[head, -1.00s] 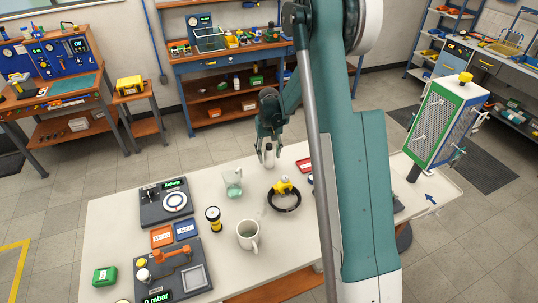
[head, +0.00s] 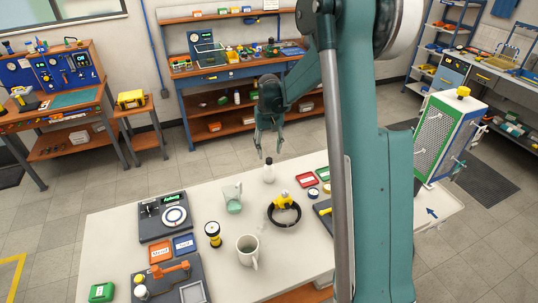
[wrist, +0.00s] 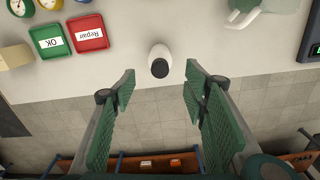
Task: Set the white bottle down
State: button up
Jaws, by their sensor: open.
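The white bottle (head: 268,172) with a dark cap stands upright on the pale table near its back edge. My gripper (head: 269,150) is open and empty, raised above the bottle and apart from it in the head view. In the wrist view the bottle (wrist: 160,62) is seen from above, beyond the fingertips of my open gripper (wrist: 158,78), with nothing between the green finger pads.
A black ring with a yellow-topped part (head: 284,208) lies in front. Red (head: 306,180) and green (head: 323,173) trays lie to the right. A white mug (head: 247,250) stands nearer the front.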

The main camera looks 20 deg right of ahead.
jog(key=shift+r, duration=0.2)
dwell(0.6)
jog(key=shift+s+a+r, duration=0.15)
jog(key=shift+s+r, duration=0.05)
jog(key=shift+r, duration=0.15)
jog(key=s+a+r+t, duration=0.2)
jog(key=s+a+r, duration=0.2)
jog(key=s+r, duration=0.5)
jog(key=s+a+r+t, duration=0.1)
jog(key=s+a+r, duration=0.3)
jog(key=s+r, duration=0.5)
jog(key=s+a+n+t, duration=0.1)
jog(key=s+a+t, duration=0.1)
jog(key=s, duration=0.9)
jog(key=s+a+t, duration=0.2)
jog(key=s+a, duration=0.1)
jog(key=s, duration=0.8)
jog(key=shift+s+a+f+n, duration=0.3)
jog(key=shift+s+a+n, duration=0.05)
jog(key=shift+s+n, duration=0.05)
